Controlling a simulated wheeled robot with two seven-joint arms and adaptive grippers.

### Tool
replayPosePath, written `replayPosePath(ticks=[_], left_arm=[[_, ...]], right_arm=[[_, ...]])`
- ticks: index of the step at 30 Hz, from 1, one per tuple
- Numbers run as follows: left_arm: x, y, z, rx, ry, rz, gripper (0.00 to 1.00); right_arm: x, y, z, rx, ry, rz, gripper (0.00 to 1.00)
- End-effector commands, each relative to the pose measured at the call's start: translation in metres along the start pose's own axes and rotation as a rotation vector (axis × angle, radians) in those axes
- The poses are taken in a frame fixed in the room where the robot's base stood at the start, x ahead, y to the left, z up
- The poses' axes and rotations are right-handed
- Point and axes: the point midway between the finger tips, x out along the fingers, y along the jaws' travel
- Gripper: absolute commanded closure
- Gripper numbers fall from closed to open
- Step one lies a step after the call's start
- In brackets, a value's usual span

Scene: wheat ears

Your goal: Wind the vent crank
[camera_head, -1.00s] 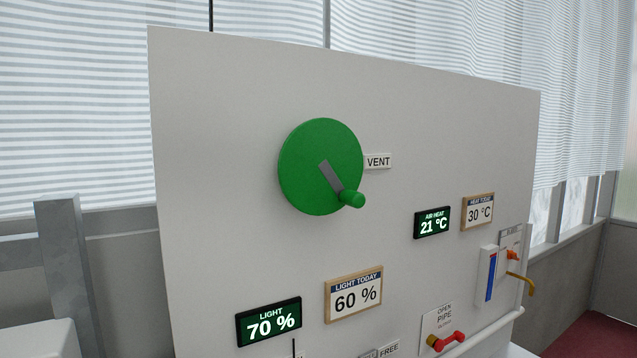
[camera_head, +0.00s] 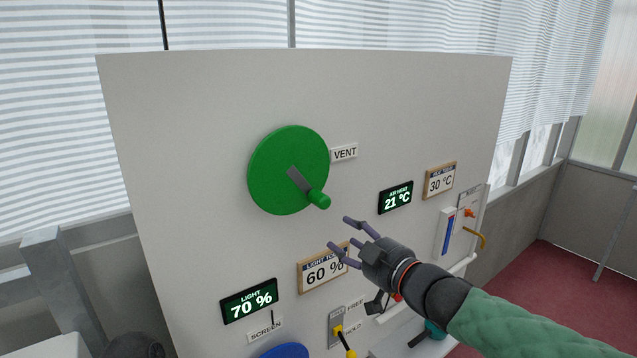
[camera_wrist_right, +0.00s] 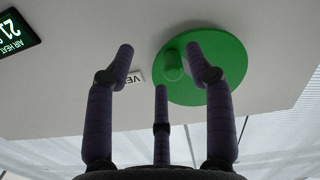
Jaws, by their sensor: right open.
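The vent crank is a green disc (camera_head: 275,165) on the pale panel, with a grey arm (camera_head: 299,179) and a green knob (camera_head: 319,200) at its lower right. A VENT label (camera_head: 344,153) is beside it. My right gripper (camera_head: 340,231) is open and empty, below and right of the knob, in front of the panel. In the right wrist view the open fingers (camera_wrist_right: 165,65) point toward the disc (camera_wrist_right: 218,85), and the knob (camera_wrist_right: 172,68) shows between them, apart from them. My left gripper is not in view; a dark rounded shape at the bottom left is unclear.
The panel (camera_head: 190,120) also bears a LIGHT display (camera_head: 249,301) reading 70 %, a LIGHT TODAY card (camera_head: 310,275) partly behind my fingers, and an AIR HEAT display (camera_head: 396,198). A yellow-handled lever (camera_head: 340,335) and a blue round part (camera_head: 285,351) are low down.

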Motion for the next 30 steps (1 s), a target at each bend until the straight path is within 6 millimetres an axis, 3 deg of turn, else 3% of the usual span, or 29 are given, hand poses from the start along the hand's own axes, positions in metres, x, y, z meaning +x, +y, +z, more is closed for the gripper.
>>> replayPosePath(ticks=[1,3,6,11,24,30], left_arm=[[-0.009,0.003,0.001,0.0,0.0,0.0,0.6],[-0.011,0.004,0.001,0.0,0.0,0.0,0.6],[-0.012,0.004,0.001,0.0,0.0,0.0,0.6],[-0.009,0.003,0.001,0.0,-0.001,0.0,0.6],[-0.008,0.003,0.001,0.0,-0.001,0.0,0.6],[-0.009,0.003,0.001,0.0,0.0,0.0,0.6]], right_arm=[[-0.007,0.005,-0.026,-0.026,0.027,0.004,0.46],[-0.013,0.007,-0.043,-0.048,0.049,0.007,0.46],[-0.014,0.009,-0.052,-0.064,0.061,0.009,0.46],[0.001,0.008,-0.052,-0.064,0.061,0.008,0.46],[0.073,0.009,-0.056,-0.062,0.061,0.01,0.46],[0.089,0.009,-0.058,-0.064,0.062,0.01,0.46]])
